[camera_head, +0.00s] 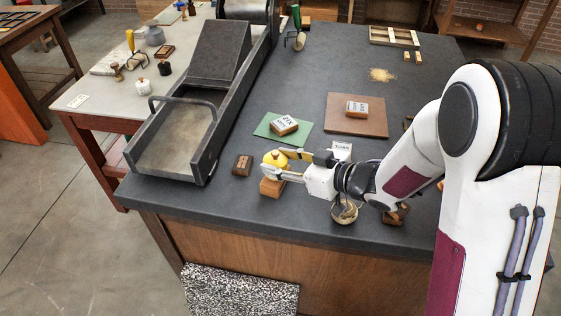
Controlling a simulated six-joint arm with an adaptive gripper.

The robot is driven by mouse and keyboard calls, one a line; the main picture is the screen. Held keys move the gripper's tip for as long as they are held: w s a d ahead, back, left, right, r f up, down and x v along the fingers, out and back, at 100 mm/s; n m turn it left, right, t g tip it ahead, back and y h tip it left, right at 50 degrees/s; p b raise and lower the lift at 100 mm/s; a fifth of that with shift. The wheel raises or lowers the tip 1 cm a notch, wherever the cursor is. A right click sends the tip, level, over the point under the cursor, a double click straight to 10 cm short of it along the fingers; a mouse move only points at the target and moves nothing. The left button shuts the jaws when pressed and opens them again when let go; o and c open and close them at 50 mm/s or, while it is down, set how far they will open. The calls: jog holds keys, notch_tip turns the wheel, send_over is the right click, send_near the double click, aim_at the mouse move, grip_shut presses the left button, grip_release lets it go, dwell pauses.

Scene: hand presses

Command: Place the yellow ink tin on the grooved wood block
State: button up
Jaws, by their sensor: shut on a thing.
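The yellow ink tin (275,157) is between the fingers of my gripper (277,165), which is shut on it. The tin is small and its lower part is partly hidden by the near finger. A light orange-brown wood block (271,188) sits directly below the tin and fingers, near the front edge of the dark table. I cannot tell whether the tin touches this block. A smaller dark brown wood block (242,165) with light marks on top lies to the left. Grooves are too small to make out clearly on either block.
A dark press bed (166,164) with raised walls stands left. A green mat (265,127) and a brown board (372,125) each carry a labelled block. A round item (344,213) and a small wood block (394,217) lie near my arm.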

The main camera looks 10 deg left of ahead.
jog(key=shift+f, duration=0.25)
jog(key=o, duration=1.3)
jog(key=shift+r, duration=0.1)
jog(key=shift+d+r, duration=0.1)
jog(key=shift+d, duration=0.05)
jog(key=v, duration=1.1)
jog(key=shift+s+d, duration=0.2)
jog(key=shift+d, duration=0.05)
jog(key=shift+r, duration=0.15)
